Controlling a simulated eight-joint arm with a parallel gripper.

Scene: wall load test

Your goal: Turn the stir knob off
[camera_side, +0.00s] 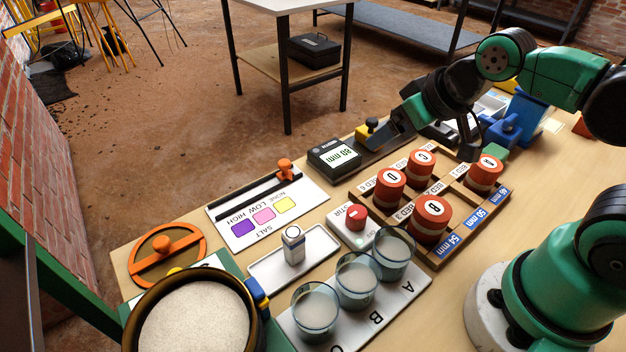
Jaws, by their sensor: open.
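The stir knob (356,217) is a red round knob with a small white mark on top. It sits on a white box (344,235) with a partly hidden label, left of the racked red weights and behind the glasses. My gripper (430,138) is at the upper right, above the far side of the bench, beyond the red weights and well apart from the knob. It is open, and I see nothing between its fingers. Which way the knob is turned is too small to tell.
Several red weights (431,215) stand in a wooden rack right of the knob. Water glasses (357,281) stand in front of it. A small white bottle (293,246) stands on a tray to the left.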

